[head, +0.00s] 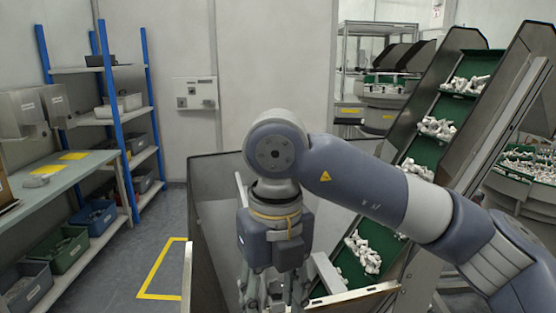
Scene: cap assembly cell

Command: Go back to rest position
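My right arm comes in from the right and bends down at the middle of the head view. Its gripper (272,292) points downward at the bottom edge, in front of or over a dark-walled bin (218,200). The fingertips are cut off by the frame edge, so I cannot tell whether it is open or shut, or whether it holds anything. My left gripper is not in view.
A green inclined conveyor (400,160) with white parts rises at right behind my arm. A blue-post shelf (130,150) and a workbench (50,180) stand at left. The grey floor (115,270) between bench and bin is clear, with a yellow marking (152,270).

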